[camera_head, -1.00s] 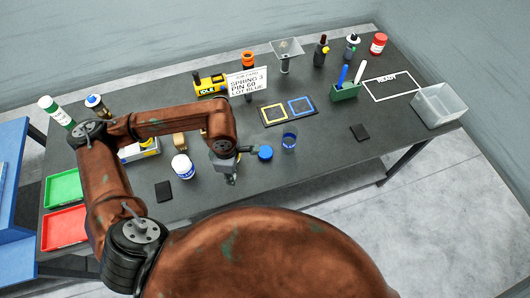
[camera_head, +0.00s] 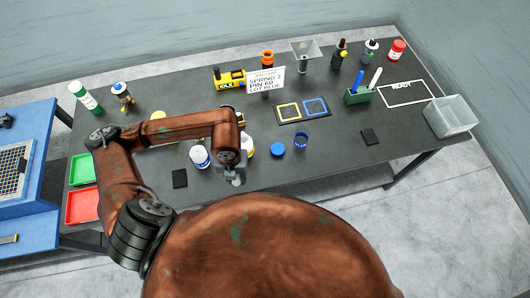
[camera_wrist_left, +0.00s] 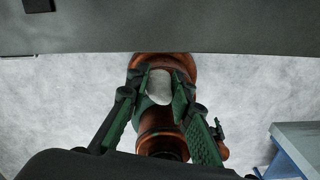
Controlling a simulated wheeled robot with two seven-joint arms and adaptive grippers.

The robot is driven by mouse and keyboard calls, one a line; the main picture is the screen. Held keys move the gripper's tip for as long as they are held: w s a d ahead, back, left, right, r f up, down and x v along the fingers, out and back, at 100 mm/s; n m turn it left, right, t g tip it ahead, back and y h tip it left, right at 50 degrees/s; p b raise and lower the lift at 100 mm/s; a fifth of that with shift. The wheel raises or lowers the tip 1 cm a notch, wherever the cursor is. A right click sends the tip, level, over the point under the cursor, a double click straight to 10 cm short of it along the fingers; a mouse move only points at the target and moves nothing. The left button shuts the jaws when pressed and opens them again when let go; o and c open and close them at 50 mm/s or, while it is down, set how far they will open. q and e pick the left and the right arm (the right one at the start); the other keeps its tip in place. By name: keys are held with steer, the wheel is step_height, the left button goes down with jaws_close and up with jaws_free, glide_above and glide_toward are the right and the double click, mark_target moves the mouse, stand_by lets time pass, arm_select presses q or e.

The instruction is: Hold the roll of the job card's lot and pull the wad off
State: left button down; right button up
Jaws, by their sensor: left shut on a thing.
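My left gripper (camera_head: 236,180) is at the table's front edge. In the left wrist view its green-padded fingers (camera_wrist_left: 160,92) are closed on a small white piece (camera_wrist_left: 159,86), with pale floor behind. I cannot tell for sure that it is the wad. The job card (camera_head: 265,81) stands at the back of the table and reads spring 3, pin 60, lot blue. A blue round thing (camera_head: 277,149) and a dark blue cup-like thing (camera_head: 302,140) stand right of my gripper; I cannot tell which is the roll. My right gripper is not in view.
A white tub (camera_head: 200,157) and a black pad (camera_head: 180,178) lie left of the gripper. Green (camera_head: 82,170) and red (camera_head: 83,205) trays are at the left end. A pen holder (camera_head: 357,96) and clear bin (camera_head: 450,117) are right. The front right is mostly clear.

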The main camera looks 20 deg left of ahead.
arm_select(q)
steer(key=w+a+f, duration=0.1)
steer(key=w+f, duration=0.1)
steer(key=w, duration=0.2)
steer(key=w+a+f+p, duration=0.1)
steer(key=w+f, duration=0.2)
steer(key=w, duration=0.1)
steer(key=w+a+f+p, duration=0.1)
steer(key=w+f, duration=0.2)
steer(key=shift+w+f, duration=0.2)
steer(key=shift+w, duration=0.2)
steer(key=shift+w+f, duration=0.35)
steer(key=shift+f, duration=0.15)
step_height(320, 180, down, 2)
steer(key=shift+f+p, duration=0.1)
steer(key=shift+p, duration=0.55)
steer(key=shift+w+f, duration=0.1)
steer(key=shift+f, duration=0.4)
steer(key=shift+f, duration=0.1)
